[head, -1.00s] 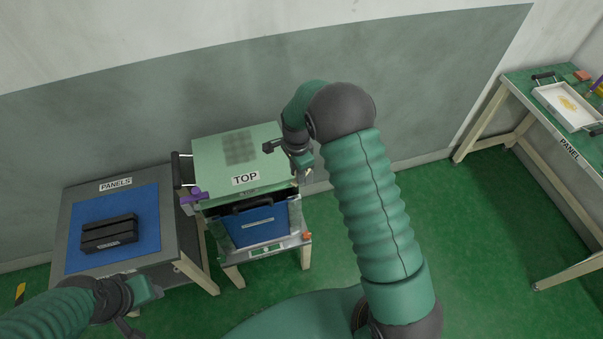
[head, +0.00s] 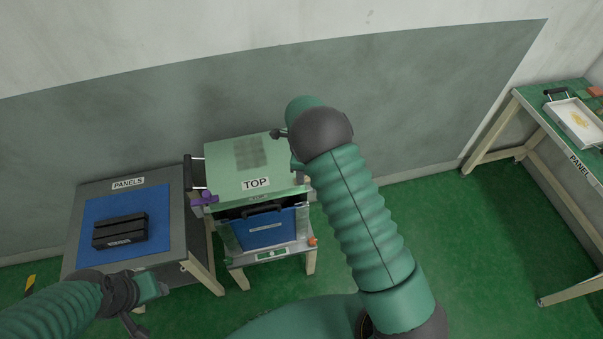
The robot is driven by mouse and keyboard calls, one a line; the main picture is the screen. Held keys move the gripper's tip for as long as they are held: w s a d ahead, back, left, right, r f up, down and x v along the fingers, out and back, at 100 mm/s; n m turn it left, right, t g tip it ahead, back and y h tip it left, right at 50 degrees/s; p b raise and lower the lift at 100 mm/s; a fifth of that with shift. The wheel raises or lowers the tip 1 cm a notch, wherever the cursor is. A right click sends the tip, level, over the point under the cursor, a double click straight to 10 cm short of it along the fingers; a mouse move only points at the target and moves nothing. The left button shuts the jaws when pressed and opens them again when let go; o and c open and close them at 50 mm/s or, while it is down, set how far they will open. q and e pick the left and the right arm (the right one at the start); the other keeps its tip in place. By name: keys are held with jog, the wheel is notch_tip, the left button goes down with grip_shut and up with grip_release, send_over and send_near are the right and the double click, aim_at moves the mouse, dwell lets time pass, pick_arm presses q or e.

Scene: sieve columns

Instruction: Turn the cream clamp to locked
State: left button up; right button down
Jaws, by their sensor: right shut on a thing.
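The sieve column (head: 220,165) has a green top plate labelled TOP and stands on a small bench. A purple clamp (head: 204,199) shows at its front left corner. The cream clamp is not clearly visible; the place at the right corner, opposite the purple clamp, is covered by my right gripper (head: 300,172). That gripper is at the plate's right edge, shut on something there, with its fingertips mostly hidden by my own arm. My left gripper (head: 150,288) is low at the left, away from the column, and its jaws cannot be made out.
A blue bin (head: 268,235) with a dark handle sits under the top plate. Left is a PANELS table (head: 175,195) with a black handled block (head: 120,232). At far right a bench (head: 535,110) holds a white tray (head: 571,125). Green floor lies open between.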

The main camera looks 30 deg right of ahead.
dwell(0.4)
jog(key=c, duration=1.2)
grip_release()
jog(key=shift+w, duration=0.1)
jog(key=shift+c, duration=0.2)
notch_tip(320, 180, up, 17)
jog(key=b, duration=0.1)
jog(key=shift+f, duration=0.15)
jog(key=s+a+f+n+t, duration=0.1)
jog(key=s+a+n, duration=0.3)
jog(key=s+n, duration=0.6)
jog(key=s+a+f+n+t, duration=0.1)
jog(key=s+a+f+n, duration=0.2)
jog(key=s+n, duration=0.8)
jog(key=a+n, duration=0.1)
jog(key=n, duration=0.3)
jog(key=shift+t, duration=0.3)
